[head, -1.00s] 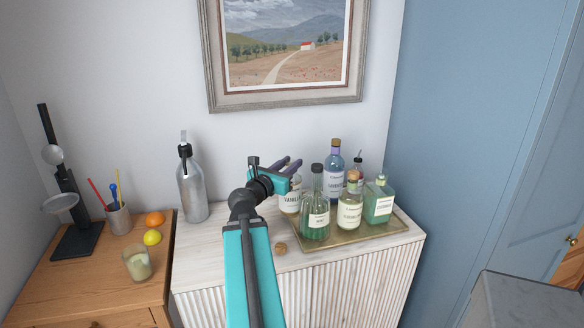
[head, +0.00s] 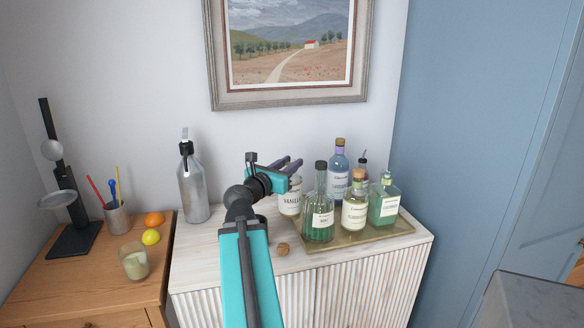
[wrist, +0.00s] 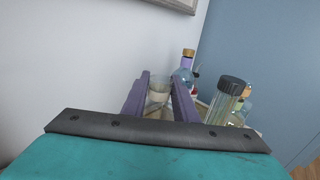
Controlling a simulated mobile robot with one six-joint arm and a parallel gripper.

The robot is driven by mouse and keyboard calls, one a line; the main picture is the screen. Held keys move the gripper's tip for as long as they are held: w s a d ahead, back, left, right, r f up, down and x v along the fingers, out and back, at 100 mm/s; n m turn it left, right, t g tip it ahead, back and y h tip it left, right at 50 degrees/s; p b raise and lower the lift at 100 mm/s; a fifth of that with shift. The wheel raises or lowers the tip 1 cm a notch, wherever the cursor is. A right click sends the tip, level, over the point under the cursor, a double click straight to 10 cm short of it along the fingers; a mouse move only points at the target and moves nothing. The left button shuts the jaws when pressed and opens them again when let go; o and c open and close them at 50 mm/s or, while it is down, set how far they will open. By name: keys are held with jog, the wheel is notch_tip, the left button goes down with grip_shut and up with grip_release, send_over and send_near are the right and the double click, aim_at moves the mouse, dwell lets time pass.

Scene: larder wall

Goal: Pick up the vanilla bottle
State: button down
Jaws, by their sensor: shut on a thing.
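The vanilla bottle (head: 289,204) is a clear, pale bottle with a white label reading "VANILLA". It stands upright at the left end of the tray, behind and left of the green mint bottle. My gripper (head: 292,167) is at its top, its dark purple fingers shut on the bottle. In the wrist view the bottle (wrist: 158,96) sits between the two fingers (wrist: 160,92). The bottle's top is hidden by my gripper in the head view. I cannot tell whether its base is clear of the surface.
The mint bottle (head: 319,210), lavender bottle (head: 338,180), a yellowish bottle (head: 354,212) and a green square bottle (head: 384,205) crowd the brass tray (head: 345,243) to the right. A grey siphon (head: 194,190) stands left. A cork (head: 283,249) lies in front.

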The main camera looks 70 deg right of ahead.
jog(key=shift+a+f+b, duration=0.1)
jog(key=shift+a+b, duration=1.1)
jog(key=shift+b, duration=2.15)
jog(key=shift+w+a+b, duration=0.2)
jog(key=shift+a+b, duration=0.8)
jog(key=shift+b, duration=0.15)
jog(key=shift+a+r, duration=0.15)
jog(key=shift+r, duration=0.05)
jog(key=shift+w, duration=0.15)
